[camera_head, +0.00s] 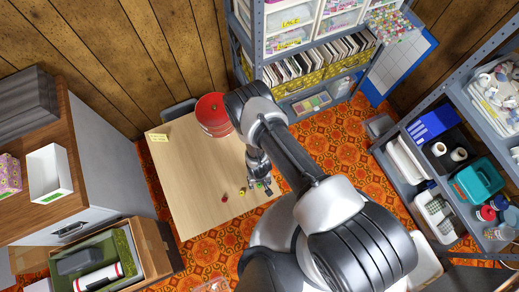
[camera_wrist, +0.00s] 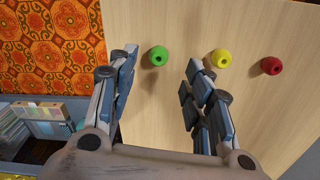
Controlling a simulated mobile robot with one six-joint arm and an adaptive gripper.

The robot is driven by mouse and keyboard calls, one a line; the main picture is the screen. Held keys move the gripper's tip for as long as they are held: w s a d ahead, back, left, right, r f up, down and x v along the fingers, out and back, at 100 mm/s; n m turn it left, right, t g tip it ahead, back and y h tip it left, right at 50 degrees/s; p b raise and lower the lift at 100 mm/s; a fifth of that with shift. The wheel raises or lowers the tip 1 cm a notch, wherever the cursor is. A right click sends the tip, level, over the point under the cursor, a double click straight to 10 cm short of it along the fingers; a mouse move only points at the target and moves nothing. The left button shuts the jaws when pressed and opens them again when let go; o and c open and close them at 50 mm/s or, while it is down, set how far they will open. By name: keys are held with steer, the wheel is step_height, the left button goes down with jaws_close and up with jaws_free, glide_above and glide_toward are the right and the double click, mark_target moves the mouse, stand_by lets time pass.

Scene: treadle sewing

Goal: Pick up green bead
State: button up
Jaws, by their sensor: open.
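The green bead (camera_wrist: 158,55) is round with a dark hole and lies on the pale wooden table (camera_wrist: 150,100) in the wrist view. My gripper (camera_wrist: 160,72) is open and empty, its fingers reaching toward the tabletop. The green bead shows between the two fingertips, nearer the left one, and nothing touches it that I can see. In the head view my gripper (camera_head: 260,183) is low over the table's right edge; the green bead cannot be made out clearly there.
A yellow bead (camera_wrist: 222,58) lies just right of the right finger, and a red bead (camera_wrist: 271,65) further right. A red round tin (camera_head: 212,113) stands at the table's back. A metal shelf (camera_head: 310,75) stands behind. The table's left part is mostly clear.

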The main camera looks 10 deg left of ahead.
mark_target(260, 185)
step_height(260, 185, down, 6)
steer(key=shift+s+d+r+b, duration=0.1)
steer(key=shift+d+r+b, duration=0.1)
steer(key=shift+b, duration=1.05)
steer(key=shift+a, duration=0.1)
steer(key=c, duration=0.8)
